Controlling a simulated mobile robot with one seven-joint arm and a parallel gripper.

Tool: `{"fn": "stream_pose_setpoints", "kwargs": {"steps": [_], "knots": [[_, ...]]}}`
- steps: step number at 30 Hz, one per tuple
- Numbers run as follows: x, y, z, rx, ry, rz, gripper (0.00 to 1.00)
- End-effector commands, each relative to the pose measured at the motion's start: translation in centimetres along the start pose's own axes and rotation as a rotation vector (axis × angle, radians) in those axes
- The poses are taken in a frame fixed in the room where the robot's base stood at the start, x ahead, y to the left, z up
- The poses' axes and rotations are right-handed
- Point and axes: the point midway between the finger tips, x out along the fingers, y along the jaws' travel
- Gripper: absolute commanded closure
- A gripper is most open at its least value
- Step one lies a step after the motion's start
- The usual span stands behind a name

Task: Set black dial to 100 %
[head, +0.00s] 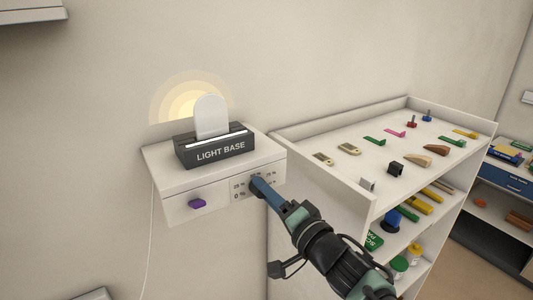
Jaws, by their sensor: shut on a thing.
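A pale wall-mounted box has a front panel (238,191) with small percentage marks, "0 %" at its lower left. My gripper (256,182) is at this panel with its fingertips against the dial's place, shut on the black dial. The dial itself is mostly hidden by the blue fingers, so its pointer setting cannot be read. A purple knob (197,204) sits on the same front face, to the left of the panel.
A dark "LIGHT BASE" block (213,150) with a lit white plate (211,117) stands on the box. To the right, a white shelf unit (290,143) holds several small tools. A thin cord hangs at the left.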

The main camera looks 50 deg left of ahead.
Motion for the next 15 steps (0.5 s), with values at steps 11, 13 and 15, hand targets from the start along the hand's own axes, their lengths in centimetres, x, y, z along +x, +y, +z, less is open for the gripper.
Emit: {"fn": "stream_pose_setpoints", "kwargs": {"steps": [11,13,15], "knots": [[0.0,0.14,0.21,0.021,-0.002,0.001,1.0],[0.0,0.14,0.21,0.02,-0.002,0.001,1.0],[0.0,0.14,0.21,0.02,-0.002,0.001,0.54]]}}
